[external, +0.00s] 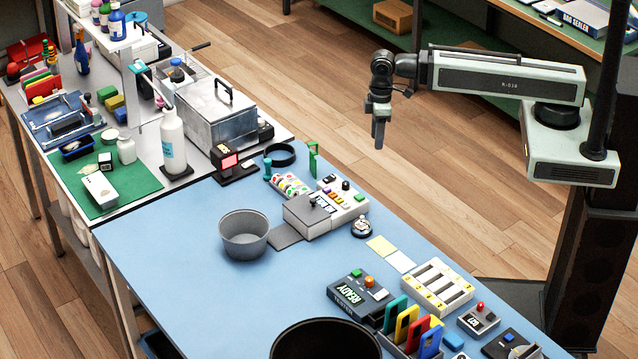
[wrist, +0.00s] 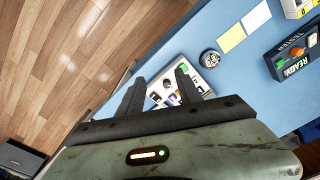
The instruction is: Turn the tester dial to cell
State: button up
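The tester also shows at the right edge of the wrist view (wrist: 285,66). The knob's setting is too small to read. My gripper (external: 379,143) hangs pointing down in the air beyond the table's far edge, well away from the tester. In the wrist view my gripper (wrist: 159,84) has its two fingers apart with nothing between them touching.
A pale box with coloured buttons (external: 346,203) stands mid-table near a grey bowl (external: 244,235). A charger-like tray (external: 437,287), coloured phones (external: 408,323) and a black bin (external: 325,340) lie close around the tester. Yellow and white cards (external: 381,246) lie flat behind it.

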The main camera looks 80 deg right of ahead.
jog(key=w+a+f+n+y+b, duration=0.1)
jog(key=w+a+n, duration=0.3)
jog(key=a+n, duration=0.1)
jog(key=n+y+b, duration=0.3)
jog(key=n+b, duration=0.7)
send_near(369, 278)
jog(key=b+x, duration=0.6)
jog(key=x, duration=0.2)
jog(key=shift+f, duration=0.15)
jog(key=shift+a+f+b, duration=0.2)
jog(key=shift+f+b, duration=0.05)
jog(key=shift+b, duration=0.25)
jog(key=shift+r, duration=0.1)
grip_shut()
